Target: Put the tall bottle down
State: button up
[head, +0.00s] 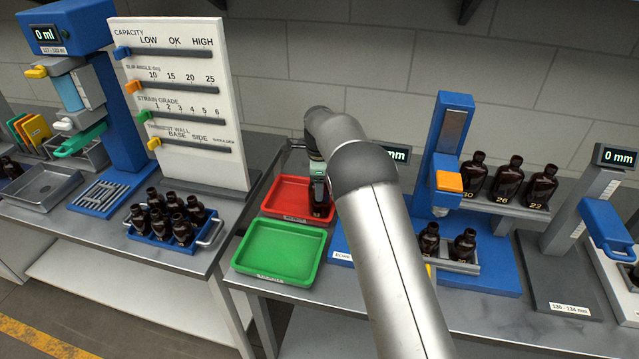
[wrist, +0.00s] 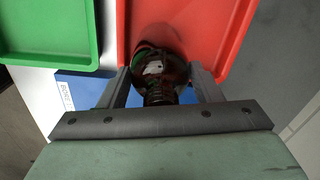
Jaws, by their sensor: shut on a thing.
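A dark amber bottle (wrist: 158,68) is between the two fingers of my gripper (wrist: 160,85) in the wrist view, its neck toward the palm. My gripper is shut on it. In the head view the bottle (head: 320,198) shows as a dark shape at the right side of the red tray (head: 285,197), partly hidden behind my arm. In the wrist view the red tray (wrist: 225,30) lies beneath the bottle. I cannot tell whether the bottle's base touches the tray.
A green tray (head: 278,252) sits in front of the red one. A blue crate of small amber bottles (head: 165,238) stands left on another table. A blue press-like stand (head: 448,170) and a rack with bottles (head: 507,180) stand right. A grey gauge (head: 590,215) is further right.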

jog(key=o, duration=1.4)
jog(key=shift+f, duration=0.15)
jog(key=r+b, duration=0.1)
jog(key=r, duration=0.5)
jog(key=r+b, duration=0.1)
jog(key=r, duration=0.5)
jog(key=shift+s+r, duration=0.2)
jog(key=shift+r, duration=0.05)
jog(key=s+d+r+n, duration=0.35)
jog(key=s+d, duration=0.25)
jog(key=s, duration=0.3)
jog(key=s+d+r+n, duration=0.3)
jog(key=s+d+n, duration=0.25)
jog(key=s, duration=0.35)
jog(key=s+d+f+n, duration=0.1)
jog(key=s+f+n, duration=0.1)
jog(key=s, duration=0.6)
jog(key=s+d+f+n, duration=0.2)
jog(key=s+f+n, duration=0.1)
jog(key=s, duration=0.6)
jog(key=s+d+f+n, duration=0.2)
jog(key=s+f+n, duration=0.1)
jog(key=s, duration=0.5)
jog(key=shift+s+d+f+n+t, duration=0.2)
jog(key=shift+s+n+t, duration=0.1)
jog(key=shift+n+t, duration=0.1)
